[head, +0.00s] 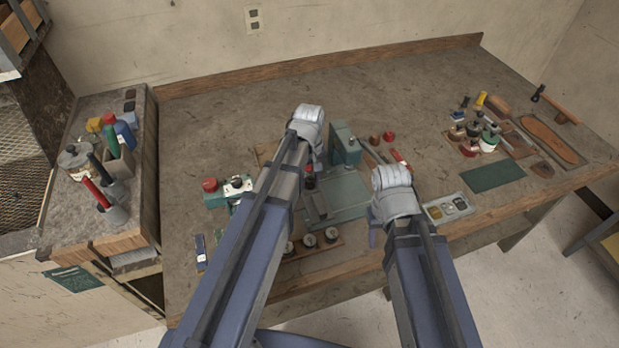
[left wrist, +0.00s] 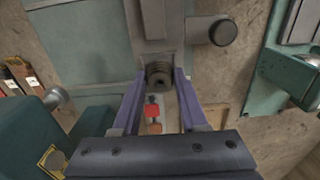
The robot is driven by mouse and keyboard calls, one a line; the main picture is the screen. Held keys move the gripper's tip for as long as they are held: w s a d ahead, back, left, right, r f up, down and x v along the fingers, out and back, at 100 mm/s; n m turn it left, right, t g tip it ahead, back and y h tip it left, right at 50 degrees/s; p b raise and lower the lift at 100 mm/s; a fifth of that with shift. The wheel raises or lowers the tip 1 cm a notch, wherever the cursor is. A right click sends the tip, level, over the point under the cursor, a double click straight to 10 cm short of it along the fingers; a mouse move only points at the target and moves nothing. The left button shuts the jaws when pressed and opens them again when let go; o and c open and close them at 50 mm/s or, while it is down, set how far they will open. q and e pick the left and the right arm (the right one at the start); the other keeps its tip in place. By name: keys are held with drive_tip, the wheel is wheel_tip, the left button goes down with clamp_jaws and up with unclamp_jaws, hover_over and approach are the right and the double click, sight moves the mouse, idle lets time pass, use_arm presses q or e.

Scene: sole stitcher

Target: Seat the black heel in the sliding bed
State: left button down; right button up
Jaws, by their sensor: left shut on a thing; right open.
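My left gripper (left wrist: 159,80) is shut on a dark ribbed round piece (left wrist: 158,72). I cannot tell whether this piece is the black heel or a knob. It lies at the end of a grey block (left wrist: 151,20), which looks like the sliding bed, and I cannot tell whether they touch. The grey block also shows in the head view (head: 316,207), on the teal machine base (head: 347,204). My left arm hides the left fingertips there. My right gripper (head: 373,238) is open, mostly hidden behind its wrist, near the table's front edge. I cannot pick out the black heel for certain.
A teal machine post (head: 345,145) stands beside my left wrist. A wooden strip (head: 312,247) with several round dark pieces lies in front. A small tray (head: 432,216) with coloured pieces is right of my right wrist. The table's back middle is clear.

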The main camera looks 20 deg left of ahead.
sight(310, 181)
use_arm(q)
drive_tip(key=shift+f+b, duration=0.5)
drive_tip(key=shift+f, duration=0.05)
use_arm(e)
drive_tip(key=shift+f, duration=0.5)
use_arm(q)
drive_tip(key=c, duration=0.7)
unclamp_jaws()
drive_tip(key=shift+r, duration=0.2)
use_arm(e)
drive_tip(key=shift+r, duration=0.15)
use_arm(q)
wheel_tip(310, 181, up, 11)
drive_tip(key=p, duration=1.1)
drive_tip(key=shift+f, duration=0.1)
use_arm(e)
wheel_tip(310, 181, up, 11)
